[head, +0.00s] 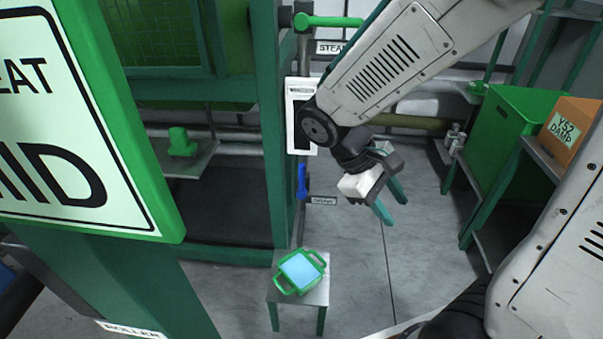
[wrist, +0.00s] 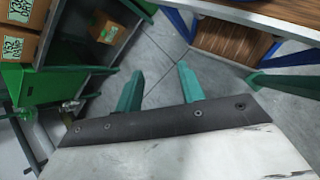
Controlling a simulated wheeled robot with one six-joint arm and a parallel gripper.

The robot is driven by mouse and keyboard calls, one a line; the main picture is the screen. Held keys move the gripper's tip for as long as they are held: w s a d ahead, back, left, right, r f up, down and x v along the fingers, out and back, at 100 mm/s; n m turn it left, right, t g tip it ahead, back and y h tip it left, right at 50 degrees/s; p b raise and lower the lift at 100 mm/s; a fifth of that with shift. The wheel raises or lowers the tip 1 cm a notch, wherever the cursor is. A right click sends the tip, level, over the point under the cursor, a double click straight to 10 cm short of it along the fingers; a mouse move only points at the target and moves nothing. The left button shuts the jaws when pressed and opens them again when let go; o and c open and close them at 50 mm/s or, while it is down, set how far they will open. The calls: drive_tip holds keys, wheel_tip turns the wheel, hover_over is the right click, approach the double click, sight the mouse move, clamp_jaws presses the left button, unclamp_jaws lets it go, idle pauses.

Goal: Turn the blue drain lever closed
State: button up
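The open fingers also show in the wrist view (wrist: 160,85), above bare grey floor. The lever is not in the wrist view.
A green lever (head: 330,21) sits above, by a steam label. A small stool (head: 318,294) holds a green-handled container (head: 301,271) below the blue lever. A green bin (head: 508,140) and an orange box (head: 571,133) stand at right. Grey floor is clear between.

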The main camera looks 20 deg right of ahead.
drive_tip(key=w+d+f+n+t+h, duration=0.1)
drive_tip(key=w+f+n+h, duration=0.4)
drive_tip(key=w, duration=0.2)
drive_tip(key=n+t+y, duration=0.1)
drive_tip(key=n+t, duration=1.7)
approach(300, 175)
drive_tip(key=x, duration=1.1)
drive_tip(key=shift+r, duration=0.1)
clamp_jaws()
